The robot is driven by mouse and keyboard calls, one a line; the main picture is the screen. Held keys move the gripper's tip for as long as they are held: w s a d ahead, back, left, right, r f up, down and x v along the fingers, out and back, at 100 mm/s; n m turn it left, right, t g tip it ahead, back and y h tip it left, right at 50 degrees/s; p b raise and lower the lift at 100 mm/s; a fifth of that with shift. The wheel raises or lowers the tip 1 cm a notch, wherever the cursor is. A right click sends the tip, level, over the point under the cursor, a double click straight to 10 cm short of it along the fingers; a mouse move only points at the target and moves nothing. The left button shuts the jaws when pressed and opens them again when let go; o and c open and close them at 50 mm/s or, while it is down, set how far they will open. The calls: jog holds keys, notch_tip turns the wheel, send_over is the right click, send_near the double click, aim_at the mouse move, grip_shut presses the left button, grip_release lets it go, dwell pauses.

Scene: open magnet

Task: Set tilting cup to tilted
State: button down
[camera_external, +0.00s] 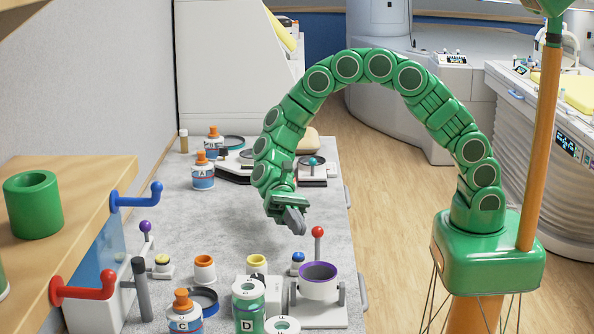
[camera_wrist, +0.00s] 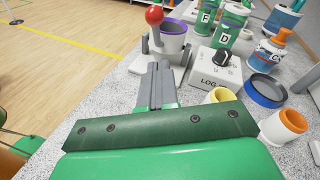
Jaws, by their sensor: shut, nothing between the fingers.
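The tilting cup (camera_external: 318,288) is white with a purple inner rim. It sits upright between supports on a white base at the front right of the counter, its opening facing up. A lever with a red ball (camera_external: 318,232) stands upright behind it. In the wrist view the cup (camera_wrist: 172,44) is just beyond my fingertips, with the red ball (camera_wrist: 154,15) at its upper left. My gripper (camera_external: 297,226) is shut and empty, above the counter and a little behind and left of the red ball. Its grey fingers (camera_wrist: 156,78) lie together in the wrist view and hide part of the cup's base.
A LOG box with a black knob (camera_wrist: 222,58) stands beside the cup. The counter's middle (camera_external: 225,220) is clear.

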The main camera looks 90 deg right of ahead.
jog(key=a, duration=0.1)
jog(key=s+a, duration=0.1)
jog(key=a, duration=0.1)
jog(key=shift+s+a+r, duration=0.1)
jog(key=shift+s+r, duration=0.15)
jog(key=shift+r, duration=0.15)
jog(key=shift+s+a+r, duration=0.5)
jog(key=shift+a+r, duration=0.1)
jog(key=shift+a, duration=0.05)
notch_tip(320, 180, up, 7)
jog(key=m+t+h, duration=0.1)
jog(key=m+h, duration=0.1)
jog(key=h, duration=0.6)
send_over(316, 239)
jog(key=w+a, duration=0.2)
jog(key=a, duration=0.2)
jog(key=shift+s+a, duration=0.2)
jog(key=shift+a, duration=0.55)
